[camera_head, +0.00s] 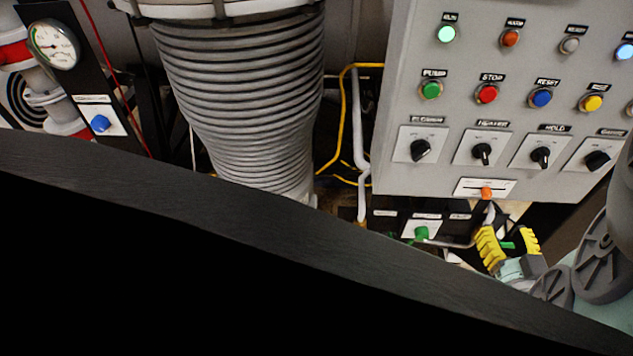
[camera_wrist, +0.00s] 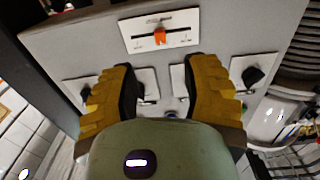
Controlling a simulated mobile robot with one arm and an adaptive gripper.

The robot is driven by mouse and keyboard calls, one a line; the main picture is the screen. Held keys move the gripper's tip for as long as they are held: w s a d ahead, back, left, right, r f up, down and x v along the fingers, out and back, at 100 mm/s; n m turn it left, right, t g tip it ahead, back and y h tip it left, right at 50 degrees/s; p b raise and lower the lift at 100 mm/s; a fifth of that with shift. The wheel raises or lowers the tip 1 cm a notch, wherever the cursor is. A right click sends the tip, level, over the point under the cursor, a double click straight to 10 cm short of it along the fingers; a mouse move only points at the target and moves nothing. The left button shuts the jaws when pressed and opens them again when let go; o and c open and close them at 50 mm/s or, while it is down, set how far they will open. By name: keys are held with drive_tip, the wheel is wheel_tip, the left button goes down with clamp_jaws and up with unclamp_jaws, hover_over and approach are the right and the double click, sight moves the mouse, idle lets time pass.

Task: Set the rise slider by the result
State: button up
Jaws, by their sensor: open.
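The slider is a white plate (camera_head: 470,187) with a dark slot and an orange knob (camera_head: 486,193), at the bottom edge of the grey control panel. In the wrist view the slider plate (camera_wrist: 182,22) is near the top, and its orange knob (camera_wrist: 160,36) stands near the middle of the slot. My gripper (camera_head: 509,235) is open, with yellow fingers apart, just below the slider in the head view. In the wrist view the slider lies beyond the gap between my fingertips (camera_wrist: 158,78); nothing is visible between them. The slider's labels are too small to read.
The grey panel (camera_head: 470,105) carries lamps, coloured buttons and several black rotary knobs (camera_head: 482,152) above the slider. A green knob (camera_head: 421,233) is on a small plate below left. A ribbed column (camera_head: 240,100) and a dial gauge (camera_head: 54,44) stand further left. Yellow and white cables hang between.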

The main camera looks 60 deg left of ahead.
sight(488, 197)
drive_tip(key=p+x, duration=0.1)
drive_tip(key=x, duration=0.8)
drive_tip(key=shift+a, duration=0.2)
drive_tip(key=shift+c, duration=0.2)
drive_tip(key=shift+d, duration=0.1)
clamp_jaws()
